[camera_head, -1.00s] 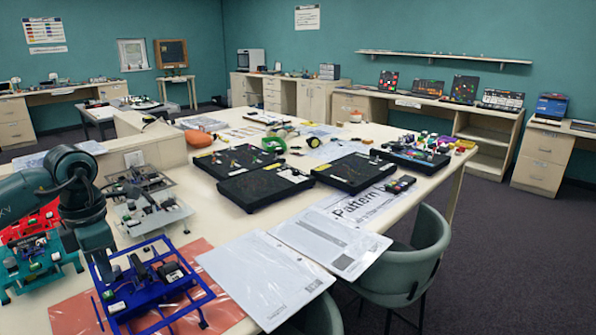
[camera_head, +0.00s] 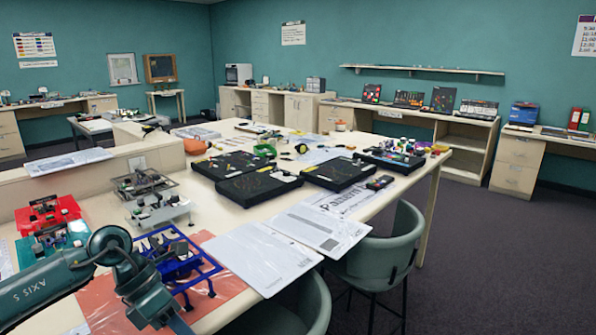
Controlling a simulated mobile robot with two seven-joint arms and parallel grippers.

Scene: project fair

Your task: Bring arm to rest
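My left arm (camera_head: 122,262) comes in from the lower left, in front of the big table's near left corner. Its wrist bends down and runs out of the picture at the bottom edge. The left gripper's fingers are cut off, so I cannot see whether they hold anything. The arm partly covers a blue frame (camera_head: 207,262) with small parts on it, which stands on a red sheet (camera_head: 230,290). My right arm and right gripper are not in view.
The big table (camera_head: 224,216) carries black panels (camera_head: 258,184), red (camera_head: 48,214) and grey (camera_head: 160,212) frames, and white sheets (camera_head: 262,256). Grey-green chairs (camera_head: 385,250) stand at its right side. The dark floor (camera_head: 500,265) at the right is clear.

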